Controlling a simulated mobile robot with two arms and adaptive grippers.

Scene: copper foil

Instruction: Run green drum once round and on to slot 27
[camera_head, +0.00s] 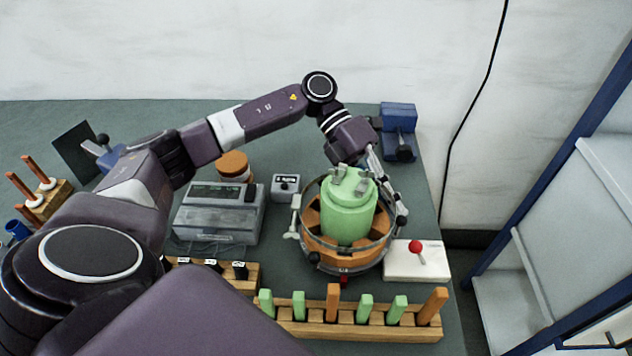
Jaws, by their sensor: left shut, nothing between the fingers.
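The green drum (347,212) stands upright in the middle of a round orange base (322,246) with a metal rim around it. Small grey fittings sit on the drum's top. My left gripper (399,216) points down at the right side of the rim, beside the drum. Its fingers are shut with nothing between them. I cannot tell whether the fingertips touch the rim. Slot numbers are too small to read, so slot 27 cannot be picked out. My right gripper is not in view.
A white block with a red-knobbed lever (416,247) stands right of the base. A wooden rack (360,329) with green and orange pegs lies in front. A grey box (218,213), a small meter (286,186) and a blue device (398,118) stand nearby. Shelving rises at right.

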